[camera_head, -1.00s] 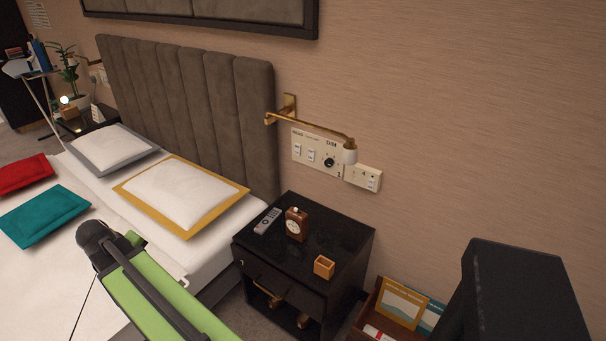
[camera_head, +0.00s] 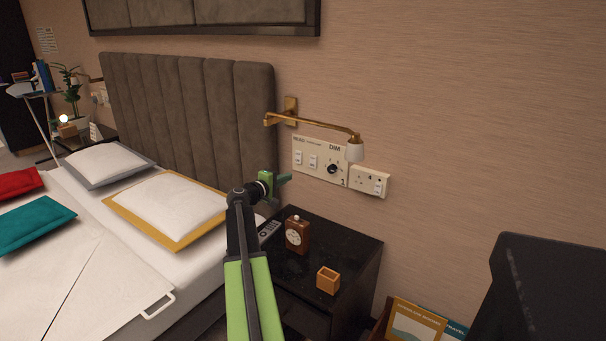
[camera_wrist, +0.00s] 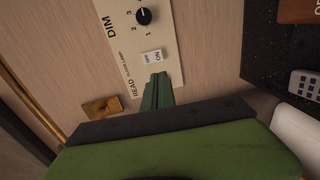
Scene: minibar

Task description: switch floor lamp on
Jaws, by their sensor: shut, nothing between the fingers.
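A cream wall panel (camera_head: 325,178) beside the headboard carries two white rocker switches and a black dim knob (camera_head: 332,168). In the wrist view the panel (camera_wrist: 125,45) appears turned, with small lettering that seems to say floor lamp by the white switch (camera_wrist: 152,57) nearer the knob. The other switch, by the word READ, is hidden behind my fingers there. My gripper (camera_head: 285,179) is shut and empty, just left of the panel. In the wrist view its green fingertips (camera_wrist: 160,78) lie just below the visible switch; contact cannot be told. No floor lamp can be made out.
A brass wall lamp (camera_head: 320,124) juts out above the panel. A socket plate (camera_head: 371,181) is right of it. The bed (camera_head: 90,290) is left.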

